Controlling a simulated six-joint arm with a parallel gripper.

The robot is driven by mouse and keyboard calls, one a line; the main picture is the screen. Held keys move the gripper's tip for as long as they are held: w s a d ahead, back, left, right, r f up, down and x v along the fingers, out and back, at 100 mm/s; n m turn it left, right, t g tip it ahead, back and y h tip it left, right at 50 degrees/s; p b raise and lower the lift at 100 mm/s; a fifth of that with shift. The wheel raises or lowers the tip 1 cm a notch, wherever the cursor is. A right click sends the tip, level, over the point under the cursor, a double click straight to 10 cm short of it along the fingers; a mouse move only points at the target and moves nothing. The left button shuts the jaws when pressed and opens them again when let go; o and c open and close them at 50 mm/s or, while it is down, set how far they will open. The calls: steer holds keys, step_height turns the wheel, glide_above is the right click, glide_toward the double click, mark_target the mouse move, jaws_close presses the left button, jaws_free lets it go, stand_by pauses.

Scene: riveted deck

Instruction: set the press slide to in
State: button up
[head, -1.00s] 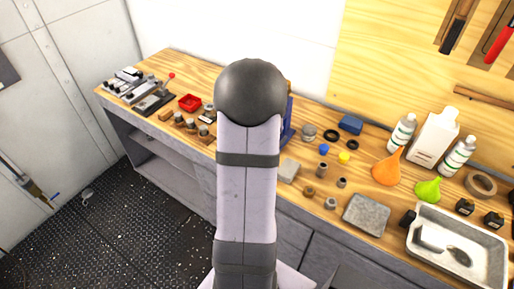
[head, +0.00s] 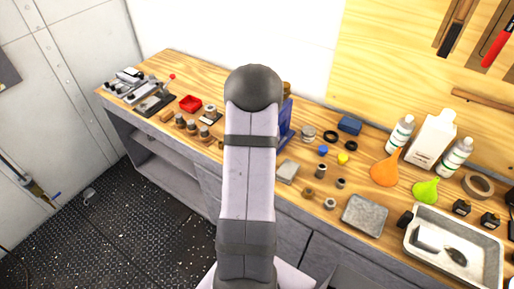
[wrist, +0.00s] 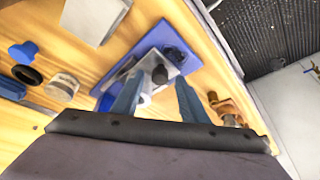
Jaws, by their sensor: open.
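In the wrist view a blue plate (wrist: 170,42) lies on the wooden bench. A pale grey metal block with a dark round knob (wrist: 160,74) is mounted on it; I take this for the press slide. My gripper (wrist: 160,82) is open, with its two blue-grey fingers pointing at the block. The knob shows between the fingertips in the picture; I cannot tell whether they touch it. In the head view my arm hides my gripper and most of the press, and only a blue upright part (head: 286,122) shows beside the arm.
Copper-coloured fittings (wrist: 226,108) lie right of my fingers in the wrist view, near the bench edge. A grey block (head: 287,171), an orange funnel (head: 385,172) and a metal tray (head: 480,272) are to the right in the head view.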

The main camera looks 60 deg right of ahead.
steer(key=shift+d+f, duration=0.1)
steer(key=shift+f, duration=0.2)
jaws_close()
steer(key=shift+d+b, duration=0.55)
steer(key=shift+d, duration=1.3)
steer(key=shift+d+r, duration=0.15)
jaws_free()
